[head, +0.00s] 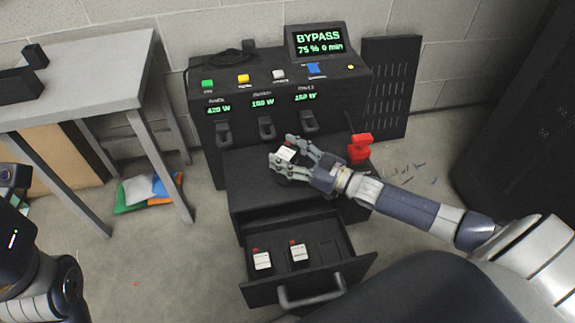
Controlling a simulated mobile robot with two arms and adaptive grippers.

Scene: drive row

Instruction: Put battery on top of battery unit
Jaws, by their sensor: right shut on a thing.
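The black battery unit (290,83) stands against the wall, its top screen (318,40) reading "BYPASS 75% 0 min". My right gripper (281,149) is shut on a battery (287,154) with a white face. It is in front of the unit, over or near its lower ledge; I cannot tell whether the battery touches the ledge. Two more batteries, one at the left (262,260) and one in the middle (299,253), sit in the open drawer (350,277) below. The drawer's right compartment looks empty. My left arm shows at the left edge; its fingers cannot be made out.
A perforated black panel (389,88) leans at the wall, with scraps on the floor nearby.

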